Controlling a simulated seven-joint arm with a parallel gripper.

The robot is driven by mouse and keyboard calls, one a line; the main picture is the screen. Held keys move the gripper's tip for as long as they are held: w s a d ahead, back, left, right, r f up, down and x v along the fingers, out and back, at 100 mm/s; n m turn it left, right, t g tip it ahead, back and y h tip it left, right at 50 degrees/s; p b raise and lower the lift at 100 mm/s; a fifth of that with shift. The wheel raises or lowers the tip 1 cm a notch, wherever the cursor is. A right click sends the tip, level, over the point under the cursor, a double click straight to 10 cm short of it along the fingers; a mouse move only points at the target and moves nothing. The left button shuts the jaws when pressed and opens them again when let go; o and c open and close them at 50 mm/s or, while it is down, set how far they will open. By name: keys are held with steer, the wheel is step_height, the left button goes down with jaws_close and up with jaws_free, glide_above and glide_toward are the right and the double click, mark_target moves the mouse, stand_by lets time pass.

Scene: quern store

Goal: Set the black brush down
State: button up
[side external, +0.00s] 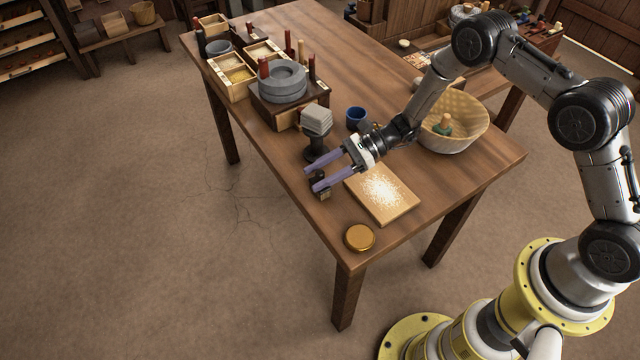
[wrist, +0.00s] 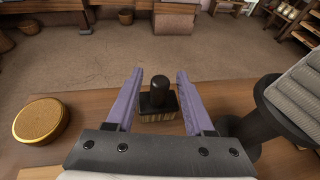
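The black brush (wrist: 158,98) has a dark knob handle and pale bristles below a black block. It appears to stand upright on the wooden table near the table's edge. In the side view the brush (side external: 321,186) is partly hidden by my gripper's fingers. My gripper (side external: 312,179) is low over the table with its two purple fingers apart, one on each side of the brush. In the wrist view the fingers of my gripper (wrist: 160,74) show a narrow gap on both sides of the brush, so it is not clamped.
A dark stand with a grey ribbed block (side external: 317,121) is close beside my gripper. A board with pale grains (side external: 382,193) and a round golden lid (side external: 359,237) lie nearer the table corner. A blue cup (side external: 356,117) and a wicker basket (side external: 455,122) stand behind.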

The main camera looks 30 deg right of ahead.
jaws_close()
